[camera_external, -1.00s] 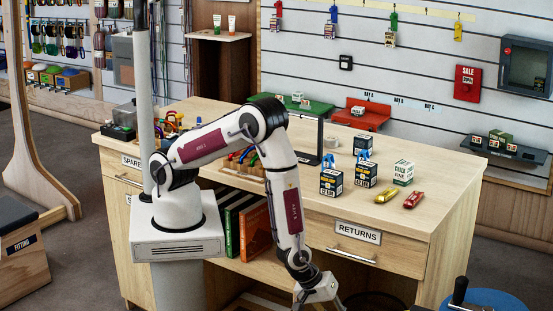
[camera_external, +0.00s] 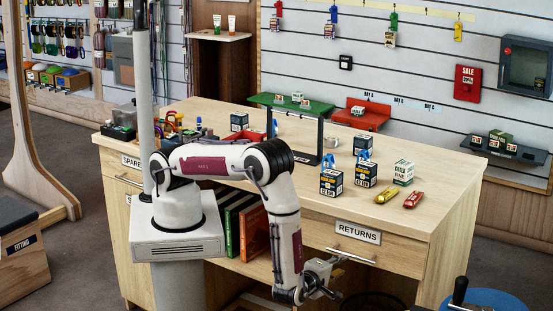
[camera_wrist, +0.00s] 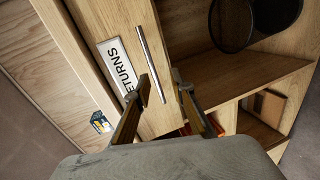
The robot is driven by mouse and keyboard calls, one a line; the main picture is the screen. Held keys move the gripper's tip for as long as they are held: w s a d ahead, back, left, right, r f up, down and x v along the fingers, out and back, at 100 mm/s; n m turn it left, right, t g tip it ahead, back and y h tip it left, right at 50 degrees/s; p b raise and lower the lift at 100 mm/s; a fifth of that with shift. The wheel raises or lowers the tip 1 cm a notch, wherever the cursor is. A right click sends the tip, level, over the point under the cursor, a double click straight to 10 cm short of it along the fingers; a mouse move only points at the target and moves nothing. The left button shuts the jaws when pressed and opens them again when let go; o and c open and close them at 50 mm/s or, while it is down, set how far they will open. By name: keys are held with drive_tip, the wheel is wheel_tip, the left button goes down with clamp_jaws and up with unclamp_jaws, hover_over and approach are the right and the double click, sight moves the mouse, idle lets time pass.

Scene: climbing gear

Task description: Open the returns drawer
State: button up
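The returns drawer (camera_external: 400,254) is in the front of the wooden counter and looks shut, its front flush. Its RETURNS label (camera_external: 357,232) sits above a silver bar handle (camera_external: 351,257). In the wrist view, the handle (camera_wrist: 150,60) runs between the drawer label (camera_wrist: 120,66) and the dark open shelf. My gripper (camera_external: 336,262) is close in front of the handle's left end in the external view. In the wrist view, my gripper (camera_wrist: 162,78) is open, with one finger to each side of the handle's near end. I cannot tell whether either finger touches it.
A dark round bin (camera_wrist: 256,20) is in the open shelf below. A blue round object (camera_external: 490,303) stands at the lower right. Books (camera_external: 256,230) stand left of my forearm.

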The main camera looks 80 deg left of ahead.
sight(350, 256)
drive_tip(key=shift+a+r+n, duration=0.15)
drive_tip(key=shift+r+n, duration=0.35)
drive_tip(key=shift+r, duration=0.15)
drive_tip(key=shift+w+a, duration=0.1)
drive_tip(key=shift+x, duration=3.8)
drive_tip(key=shift+r, duration=0.1)
clamp_jaws()
